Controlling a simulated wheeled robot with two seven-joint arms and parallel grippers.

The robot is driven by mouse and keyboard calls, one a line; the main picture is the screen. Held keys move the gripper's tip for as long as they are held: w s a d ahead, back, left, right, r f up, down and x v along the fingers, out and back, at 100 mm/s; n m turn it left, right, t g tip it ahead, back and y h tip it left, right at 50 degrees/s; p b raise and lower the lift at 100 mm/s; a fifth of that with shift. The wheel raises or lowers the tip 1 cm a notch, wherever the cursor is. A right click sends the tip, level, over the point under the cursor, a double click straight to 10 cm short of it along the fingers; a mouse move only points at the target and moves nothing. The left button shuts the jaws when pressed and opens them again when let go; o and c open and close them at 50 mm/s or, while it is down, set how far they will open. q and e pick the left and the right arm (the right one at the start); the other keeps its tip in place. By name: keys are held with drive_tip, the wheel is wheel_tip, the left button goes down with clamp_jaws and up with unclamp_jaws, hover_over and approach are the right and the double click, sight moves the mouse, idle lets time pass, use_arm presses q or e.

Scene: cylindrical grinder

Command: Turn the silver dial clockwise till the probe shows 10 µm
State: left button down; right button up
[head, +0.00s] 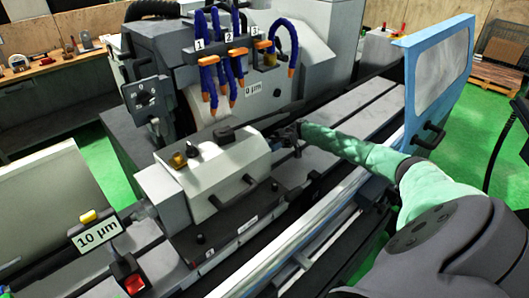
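My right arm comes in from the right in a green sleeve. Its dark gripper (286,134) is at the far end of the grey headstock-like housing (220,165), small and partly lost against dark parts; I cannot tell whether its fingers are open or what they touch. I see no clearly silver dial; one may be hidden by the gripper. My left gripper is out of view.
Blue hoses (223,82) with orange fittings hang above the machine. A blue-framed door (438,75) stands at the right. A long silver rail (300,235) runs along the front. A red button (133,284) is at the lower left. Green floor shows beyond.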

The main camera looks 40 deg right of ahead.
drive_tip(key=d+b, duration=0.4)
drive_tip(key=d, duration=0.3)
drive_tip(key=shift+w+f+b, duration=0.2)
drive_tip(key=shift+f+b, duration=0.15)
drive_tip(key=shift+b, duration=0.05)
drive_tip(key=shift+d, duration=0.2)
drive_tip(key=shift+r, duration=0.1)
